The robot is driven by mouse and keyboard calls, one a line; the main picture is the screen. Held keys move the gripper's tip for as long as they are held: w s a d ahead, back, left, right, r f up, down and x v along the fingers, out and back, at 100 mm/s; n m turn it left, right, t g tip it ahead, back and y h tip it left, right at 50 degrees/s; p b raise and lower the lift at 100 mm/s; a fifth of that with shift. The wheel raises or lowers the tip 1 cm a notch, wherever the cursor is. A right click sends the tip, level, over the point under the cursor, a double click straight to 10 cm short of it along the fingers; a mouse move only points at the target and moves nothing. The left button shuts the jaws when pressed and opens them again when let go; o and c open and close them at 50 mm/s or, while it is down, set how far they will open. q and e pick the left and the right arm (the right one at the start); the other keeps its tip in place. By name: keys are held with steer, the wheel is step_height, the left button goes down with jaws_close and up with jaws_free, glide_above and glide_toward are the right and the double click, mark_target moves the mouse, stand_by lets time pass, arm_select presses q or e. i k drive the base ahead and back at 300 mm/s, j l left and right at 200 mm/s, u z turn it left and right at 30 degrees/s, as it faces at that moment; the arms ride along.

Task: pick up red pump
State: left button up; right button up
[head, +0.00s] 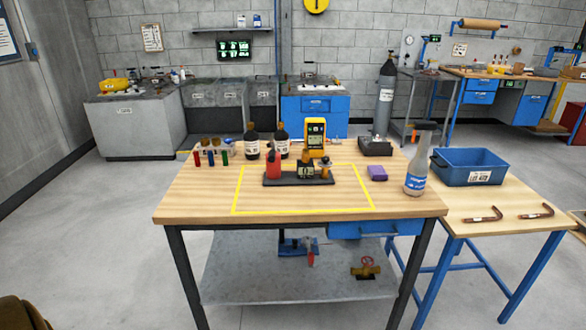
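A small red upright body (273,166), which looks like the red pump, stands at the left end of a dark base plate (290,181) on the wooden workbench (200,205). A dark gauge-like block (306,171) and a brass-coloured part stand on the same plate, to its right. The plate sits inside a yellow outlined rectangle on the bench top. Two dark bottles stand close behind the red body. Neither of my grippers is in view.
A yellow meter (316,138) stands behind the plate. Coloured vials (211,158) stand at left; a purple block (377,173) and a spray bottle (416,165) at right. A blue bin (468,167) and two copper tubes (484,214) are on the side table. The bench's front is clear.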

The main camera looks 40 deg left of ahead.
mark_target(305, 173)
steer(key=i+j+u, duration=0.15)
steer(key=u, duration=0.3)
steer(key=i+u, duration=0.2)
steer(key=u, duration=0.25)
steer(key=i+u, duration=0.15)
steer(key=i, duration=0.45)
steer(key=i+l+u, duration=0.2)
steer(key=i, duration=0.35)
steer(key=j, duration=0.1)
